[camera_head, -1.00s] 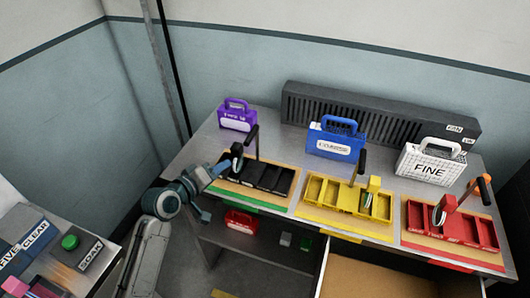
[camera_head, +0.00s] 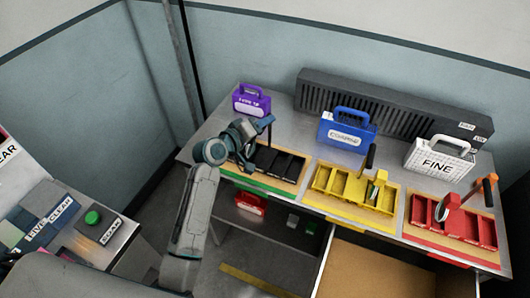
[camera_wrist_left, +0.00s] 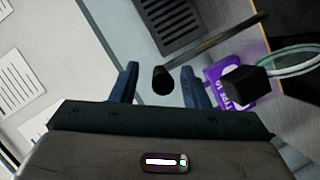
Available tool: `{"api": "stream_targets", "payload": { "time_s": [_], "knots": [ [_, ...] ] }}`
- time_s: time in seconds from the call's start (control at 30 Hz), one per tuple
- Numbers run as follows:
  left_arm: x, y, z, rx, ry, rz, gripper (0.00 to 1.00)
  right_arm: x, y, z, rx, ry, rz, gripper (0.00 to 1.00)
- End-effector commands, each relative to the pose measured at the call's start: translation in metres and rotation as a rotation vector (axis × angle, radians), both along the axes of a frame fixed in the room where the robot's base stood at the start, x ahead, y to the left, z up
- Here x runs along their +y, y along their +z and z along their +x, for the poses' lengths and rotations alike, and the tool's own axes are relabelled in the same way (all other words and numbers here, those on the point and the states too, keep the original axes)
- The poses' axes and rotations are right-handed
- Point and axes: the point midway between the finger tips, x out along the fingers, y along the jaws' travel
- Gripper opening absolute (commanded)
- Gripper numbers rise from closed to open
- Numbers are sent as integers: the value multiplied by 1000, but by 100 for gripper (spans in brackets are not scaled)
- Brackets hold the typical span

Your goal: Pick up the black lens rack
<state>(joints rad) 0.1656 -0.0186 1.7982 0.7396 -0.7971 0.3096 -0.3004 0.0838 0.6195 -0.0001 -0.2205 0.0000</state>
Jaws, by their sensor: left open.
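The black lens rack (camera_head: 280,163), a row of dark compartments, lies on a wooden board at the left of the metal bench, partly hidden by my left arm. Its upright handle has a dark grip. My left gripper (camera_head: 258,130) is over the rack's left end, close to the grip. In the left wrist view the round end of the black grip (camera_wrist_left: 163,79) shows between the two open blue fingers, with gaps on both sides. A black block (camera_wrist_left: 250,86) with a clear round lens is at the right there. My right gripper is not in view.
A yellow rack (camera_head: 345,190) and a red rack (camera_head: 455,222) lie to the right. Behind stand a purple case (camera_head: 252,100), a blue case (camera_head: 346,131), a white FINE case (camera_head: 440,158) and a long dark vented unit (camera_head: 385,105). An open drawer (camera_head: 375,272) juts out in front.

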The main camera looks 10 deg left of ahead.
Motion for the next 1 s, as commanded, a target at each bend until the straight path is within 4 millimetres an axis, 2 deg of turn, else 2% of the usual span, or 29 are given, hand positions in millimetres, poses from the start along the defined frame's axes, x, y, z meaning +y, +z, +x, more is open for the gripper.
{"api": "stream_targets", "payload": {
  "time_s": [0.1, 0.37, 0.57, 1.0],
  "knots": [
    [-5, -2, 7, 3, 1, -1, 42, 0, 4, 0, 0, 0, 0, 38],
    [-5, -4, 8, 1, 1, 1, 40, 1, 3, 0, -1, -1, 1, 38],
    [-5, -4, 8, 1, 1, 1, 0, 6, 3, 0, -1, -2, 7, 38],
    [-5, -2, 9, -1, 1, 1, 0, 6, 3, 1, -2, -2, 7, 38]
  ]
}}
